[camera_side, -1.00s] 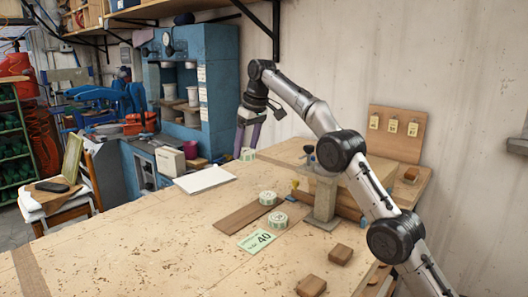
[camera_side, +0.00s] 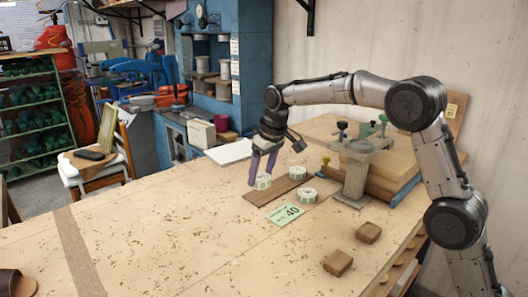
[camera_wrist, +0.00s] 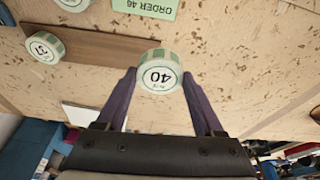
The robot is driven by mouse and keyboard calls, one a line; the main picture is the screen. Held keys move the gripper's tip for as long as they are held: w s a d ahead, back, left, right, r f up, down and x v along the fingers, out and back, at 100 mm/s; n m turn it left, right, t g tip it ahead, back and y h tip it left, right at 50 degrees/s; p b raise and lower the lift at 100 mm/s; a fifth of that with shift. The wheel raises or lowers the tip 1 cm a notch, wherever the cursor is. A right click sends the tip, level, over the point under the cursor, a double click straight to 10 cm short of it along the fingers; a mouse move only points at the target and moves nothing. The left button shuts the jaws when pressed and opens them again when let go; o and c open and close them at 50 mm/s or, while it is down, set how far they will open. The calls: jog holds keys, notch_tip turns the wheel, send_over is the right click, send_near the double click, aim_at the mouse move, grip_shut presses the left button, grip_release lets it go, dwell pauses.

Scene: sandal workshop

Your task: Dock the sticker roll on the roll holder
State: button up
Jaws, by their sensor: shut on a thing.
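My gripper (camera_side: 262,178) is shut on a white-and-green sticker roll (camera_wrist: 158,74) marked 40. The roll also shows between the purple fingers in the side view (camera_side: 263,182). It overlaps one end of a flat brown board (camera_side: 268,199); I cannot tell whether it touches the board or hangs above it. A second roll (camera_side: 297,173) and a third roll (camera_side: 307,196) sit at the board's other end; one of them reads 37 in the wrist view (camera_wrist: 43,47). I cannot tell for sure which thing is the roll holder.
A green order card (camera_side: 285,214) lies in front of the board. A clamp-like stand (camera_side: 355,180) and stacked wooden boards (camera_side: 400,172) stand to the right. Two brown blocks (camera_side: 338,263) (camera_side: 368,232) lie nearer.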

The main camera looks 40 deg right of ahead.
aim_at(263, 188)
jog(key=shift+m, duration=0.5)
jog(key=f, duration=0.3)
jog(key=s+f, duration=0.1)
jog(key=f, duration=0.1)
jog(key=shift+a+f, duration=0.25)
jog(key=shift+a, duration=0.05)
jog(key=s+d+r+m, duration=0.1)
jog(key=s+d+r, duration=0.2)
jog(key=d+r, duration=0.45)
jog(key=s+d+r+m, duration=0.15)
jog(key=d+r, duration=0.35)
jog(key=r, duration=0.5)
jog(key=s+d+r+m+h, duration=0.15)
jog(key=s+d+r, duration=0.25)
jog(key=s+d, duration=0.7)
jog(key=shift+m, duration=0.3)
jog(key=shift+s+x, duration=0.15)
jog(key=shift+x, duration=1.35)
jog(key=shift+s+x, duration=0.15)
jog(key=shift+x, duration=1.35)
jog(key=shift+f, duration=0.65)
jog(key=o, duration=1.1)
